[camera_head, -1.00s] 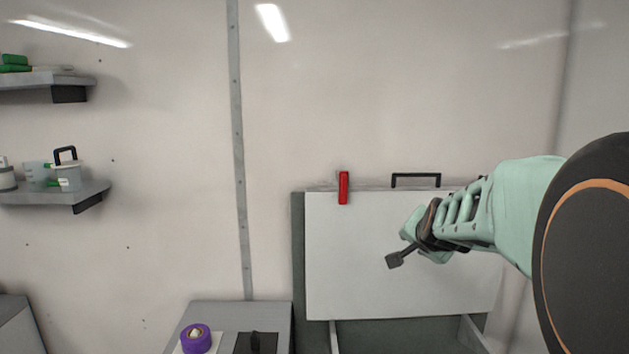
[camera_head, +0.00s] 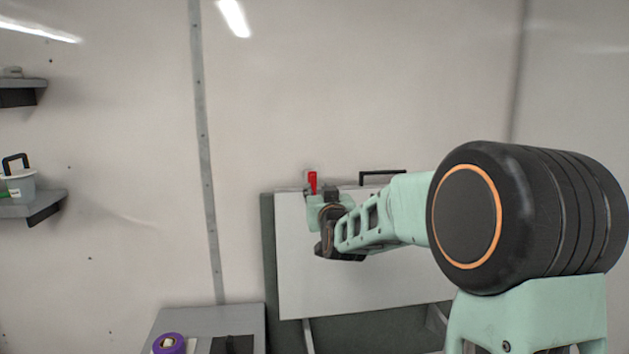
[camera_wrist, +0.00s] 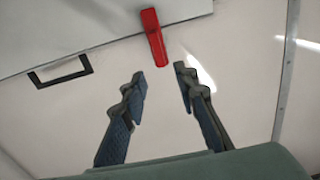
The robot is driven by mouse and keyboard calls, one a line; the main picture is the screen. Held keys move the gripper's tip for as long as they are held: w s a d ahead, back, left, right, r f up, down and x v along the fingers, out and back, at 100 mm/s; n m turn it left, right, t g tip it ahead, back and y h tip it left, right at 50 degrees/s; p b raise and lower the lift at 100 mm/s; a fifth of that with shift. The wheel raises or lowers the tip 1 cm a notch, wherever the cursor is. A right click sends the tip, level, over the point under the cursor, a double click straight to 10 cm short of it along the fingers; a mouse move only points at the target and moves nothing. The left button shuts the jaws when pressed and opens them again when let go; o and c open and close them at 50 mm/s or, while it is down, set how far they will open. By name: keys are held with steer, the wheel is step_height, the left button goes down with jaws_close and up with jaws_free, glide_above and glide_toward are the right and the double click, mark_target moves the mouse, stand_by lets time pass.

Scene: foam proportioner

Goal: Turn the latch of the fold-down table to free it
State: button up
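The red latch (camera_head: 312,182) stands upright at the top edge of the white fold-down table (camera_head: 300,280), which is folded up against the wall. In the head view my gripper (camera_head: 313,195) is in front of the latch and hides its lower part. In the wrist view the latch (camera_wrist: 153,40) lies ahead of my gripper (camera_wrist: 161,76), roughly in line with the gap between the fingertips. The fingers are apart with nothing between them. A small gap shows between the fingertips and the latch in that picture.
A black handle (camera_head: 382,176) is at the table's top edge, right of the latch. A grey cabinet (camera_head: 185,318) with a purple roll (camera_head: 169,344) stands at the lower left. Shelves (camera_head: 30,207) are on the left wall. The wall above the latch is clear.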

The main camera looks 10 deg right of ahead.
mark_target(314, 180)
steer(key=w+p, duration=0.2)
steer(key=w, duration=0.6)
steer(key=shift+w, duration=0.25)
steer(key=shift+s, duration=0.1)
jaws_close()
